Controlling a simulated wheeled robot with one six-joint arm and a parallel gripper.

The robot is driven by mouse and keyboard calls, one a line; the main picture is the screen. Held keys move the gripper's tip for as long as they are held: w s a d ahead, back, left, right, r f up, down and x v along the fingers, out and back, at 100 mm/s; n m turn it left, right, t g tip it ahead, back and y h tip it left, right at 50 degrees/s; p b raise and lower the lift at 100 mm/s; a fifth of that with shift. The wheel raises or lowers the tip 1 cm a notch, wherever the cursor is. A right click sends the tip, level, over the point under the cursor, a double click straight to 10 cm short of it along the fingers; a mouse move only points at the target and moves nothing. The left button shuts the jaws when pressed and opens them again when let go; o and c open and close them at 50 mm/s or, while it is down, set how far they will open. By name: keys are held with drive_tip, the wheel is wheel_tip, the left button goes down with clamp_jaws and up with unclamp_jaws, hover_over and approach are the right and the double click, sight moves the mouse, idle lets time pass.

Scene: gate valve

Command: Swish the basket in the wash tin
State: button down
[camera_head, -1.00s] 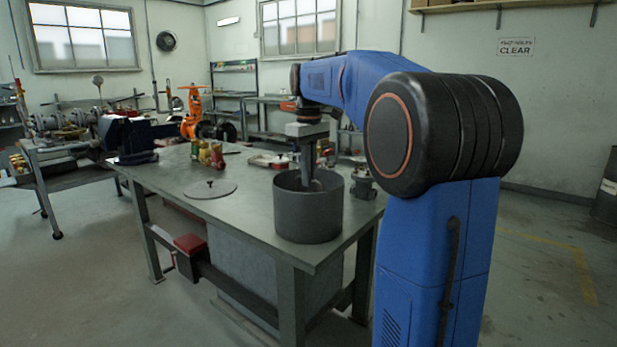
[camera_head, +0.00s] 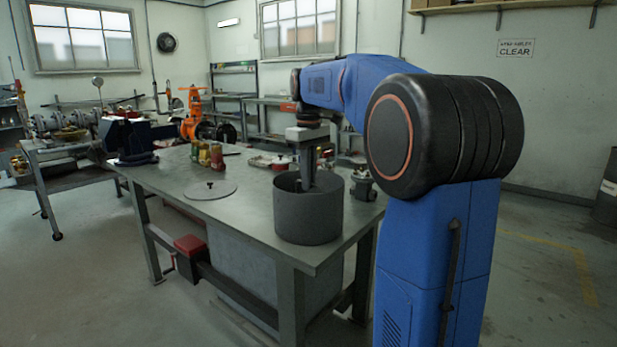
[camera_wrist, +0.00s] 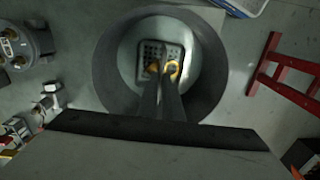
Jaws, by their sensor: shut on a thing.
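The wash tin (camera_head: 308,218) is a dark grey, open round pot near the table's front right corner. In the wrist view its thick wall (camera_wrist: 108,65) rings my fingers. The basket (camera_wrist: 150,49) shows inside it as a small pale square with a perforated floor and brass-coloured pieces at my fingertips. My gripper (camera_wrist: 163,72) points down into the tin, shut on the basket; the exact grip point is unclear. In the head view my gripper (camera_head: 307,183) reaches below the rim, and the tin wall hides the basket. I cannot tell whether the basket touches the tin's floor.
A flat round lid (camera_head: 210,190) lies left of the tin. A dark metal fitting (camera_head: 362,186) stands close on the tin's right. A blue vise (camera_head: 130,140) sits at the table's far left end.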

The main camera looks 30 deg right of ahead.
drive_tip(key=shift+r, duration=0.8)
idle(3.5)
wheel_tip(320, 180, up, 13)
drive_tip(key=shift+r, duration=0.15)
idle(2.7)
idle(0.4)
